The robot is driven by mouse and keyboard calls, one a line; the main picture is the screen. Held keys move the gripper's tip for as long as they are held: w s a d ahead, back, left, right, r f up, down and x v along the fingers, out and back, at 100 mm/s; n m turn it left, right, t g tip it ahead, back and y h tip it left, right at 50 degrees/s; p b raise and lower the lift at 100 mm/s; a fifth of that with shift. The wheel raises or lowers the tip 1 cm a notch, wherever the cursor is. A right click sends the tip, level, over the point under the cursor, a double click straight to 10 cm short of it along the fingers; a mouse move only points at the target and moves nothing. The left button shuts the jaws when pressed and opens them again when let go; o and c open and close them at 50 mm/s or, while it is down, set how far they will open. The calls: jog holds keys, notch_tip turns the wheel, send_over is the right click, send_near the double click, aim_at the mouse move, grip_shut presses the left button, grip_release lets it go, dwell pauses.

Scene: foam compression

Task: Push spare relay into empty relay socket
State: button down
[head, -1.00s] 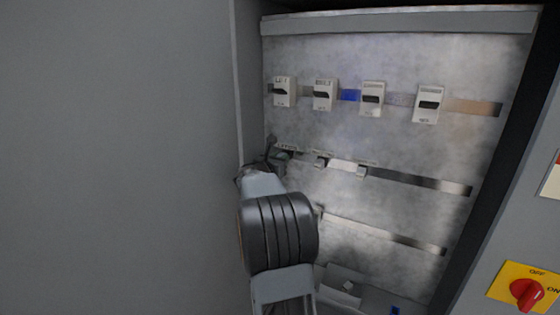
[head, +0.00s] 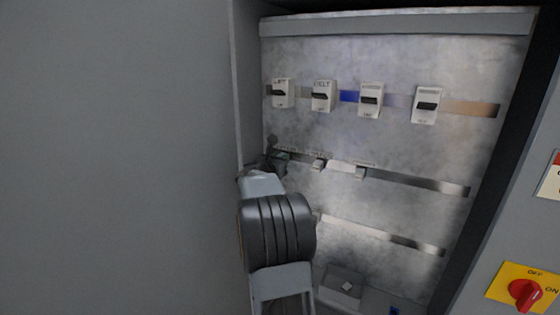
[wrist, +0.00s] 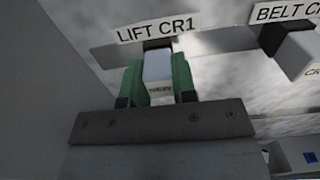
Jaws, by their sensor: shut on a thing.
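My gripper (wrist: 158,82) has green fingers, shut on the sides of a pale grey relay (wrist: 157,66) in the wrist view. The relay's far end meets a dark socket (wrist: 158,43) directly under the label LIFT CR1 (wrist: 156,28). I cannot tell how deep the relay sits in it. In the head view my gripper (head: 274,160) is at the left end of the middle rail, and my wrist hides most of the relay and socket.
The BELT relay (wrist: 296,50) is close on the right in the wrist view. The cabinet's side wall (head: 249,90) is close on the left. Several breakers (head: 371,99) line the upper rail. A red rotary switch (head: 525,293) is at lower right.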

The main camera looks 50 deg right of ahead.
jog(key=c, duration=0.8)
grip_release()
jog(key=shift+d, duration=0.1)
jog(key=shift+c, duration=0.2)
jog(key=shift+b+v, duration=0.9)
jog(key=shift+v, duration=2.05)
jog(key=b+v, duration=0.3)
jog(key=v, duration=1.1)
